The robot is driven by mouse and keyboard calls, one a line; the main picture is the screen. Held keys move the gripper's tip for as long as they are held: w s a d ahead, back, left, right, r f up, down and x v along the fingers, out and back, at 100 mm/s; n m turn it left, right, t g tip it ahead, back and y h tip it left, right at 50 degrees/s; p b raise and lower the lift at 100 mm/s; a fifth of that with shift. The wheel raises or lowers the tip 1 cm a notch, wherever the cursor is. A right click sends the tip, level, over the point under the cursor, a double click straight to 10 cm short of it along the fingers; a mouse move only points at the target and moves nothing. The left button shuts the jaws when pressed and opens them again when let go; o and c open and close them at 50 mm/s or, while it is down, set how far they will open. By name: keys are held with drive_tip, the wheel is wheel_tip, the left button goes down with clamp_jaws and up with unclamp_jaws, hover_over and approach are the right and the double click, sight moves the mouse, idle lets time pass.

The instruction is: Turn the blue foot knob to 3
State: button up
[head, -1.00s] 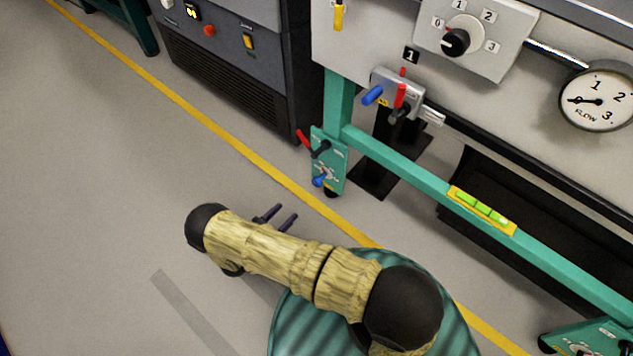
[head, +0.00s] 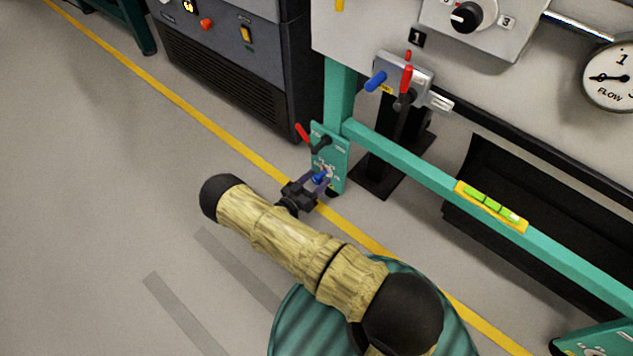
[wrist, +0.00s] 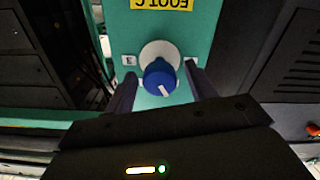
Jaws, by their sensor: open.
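The blue foot knob (head: 320,178) is low on the teal foot plate (head: 342,160) of the bench leg. In the wrist view the knob (wrist: 158,77) sits in front of a round white disc, and its white pointer line points down and slightly right. My gripper (head: 315,185) is open at the plate, with one finger on each side of the knob in the wrist view. I cannot tell whether the fingers touch it or reach fully around it.
A red lever (head: 304,134) sticks out above the knob on the same plate. A yellow label (wrist: 162,3) is upside down above the knob. A valve block with blue and red handles (head: 404,80) is higher up. A dark cabinet (head: 225,75) stands left; open floor lies in front.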

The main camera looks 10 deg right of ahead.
drive_tip(key=shift+w+d, duration=0.15)
drive_tip(key=shift+d, duration=0.1)
drive_tip(key=c, duration=1)
drive_tip(key=shift+o, duration=0.2)
